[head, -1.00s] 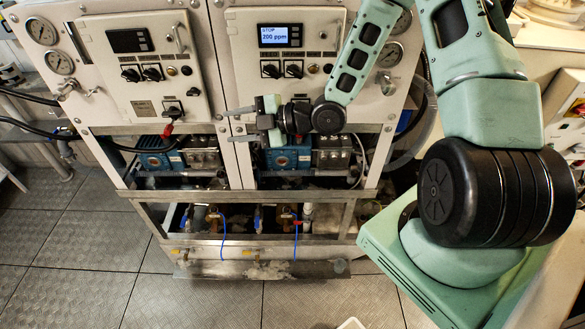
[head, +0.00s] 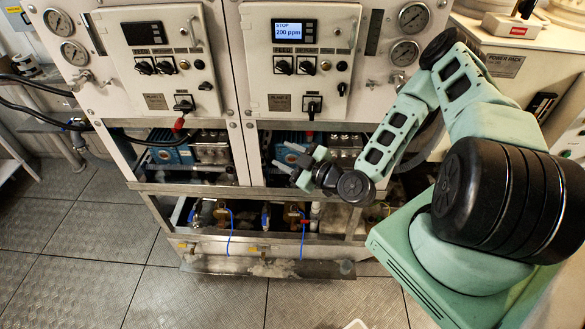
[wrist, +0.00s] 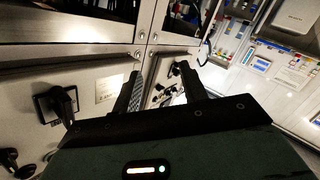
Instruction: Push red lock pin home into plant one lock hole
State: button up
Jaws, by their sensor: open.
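The red lock pin (head: 178,125) is a small red piece in the head view, just below the black rotary handle (head: 183,104) of the left panel, plant one (head: 157,70). How deep it sits cannot be told, and the lock hole is too small to make out. My gripper (head: 287,157) is open and empty, in front of the bay below the right panel. It is apart from the pin, to its right and lower. In the wrist view both fingers (wrist: 162,88) stand apart with nothing between them. The pin is not clear there.
The right panel (head: 299,65) reads STOP, 200 ppm, and has its own black handle (head: 312,106). A steel rail (head: 215,188) crosses below the bays. Black hoses (head: 40,92) run at the left. The wrist view shows a black handle (wrist: 62,102) on a pale panel.

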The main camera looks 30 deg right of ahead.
jog(key=shift+s+d+f+m+t+h+b, duration=0.15)
jog(key=shift+s+f+m+h+b, duration=0.1)
jog(key=shift+f+m+h, duration=0.25)
jog(key=shift+s+d+f+m+t+h+b, duration=0.1)
jog(key=shift+s+d+f+m+h+b, duration=0.2)
jog(key=shift+f, duration=0.35)
jog(key=shift+s+f+m+t+h+b, duration=0.1)
jog(key=shift+f+m+h+b, duration=0.1)
jog(key=shift+f+m, duration=0.35)
jog(key=s+a+f+n+g+y+b, duration=0.1)
jog(key=a+n+g+y+b, duration=0.15)
jog(key=a+g, duration=0.35)
jog(key=s+a+f+n+g+y+b, duration=0.1)
jog(key=s+a+f+n+g+b, duration=0.1)
jog(key=a+n+g, duration=0.3)
jog(key=s+a+r+m+g+h+b, duration=0.2)
jog(key=s+a+r+m, duration=0.1)
jog(key=s+r, duration=0.4)
jog(key=s+a+r+m+g+h+b, duration=0.3)
jog(key=s+r, duration=0.5)
jog(key=s, duration=0.5)
jog(key=shift+a+g, duration=0.35)
jog(key=shift+h, duration=0.25)
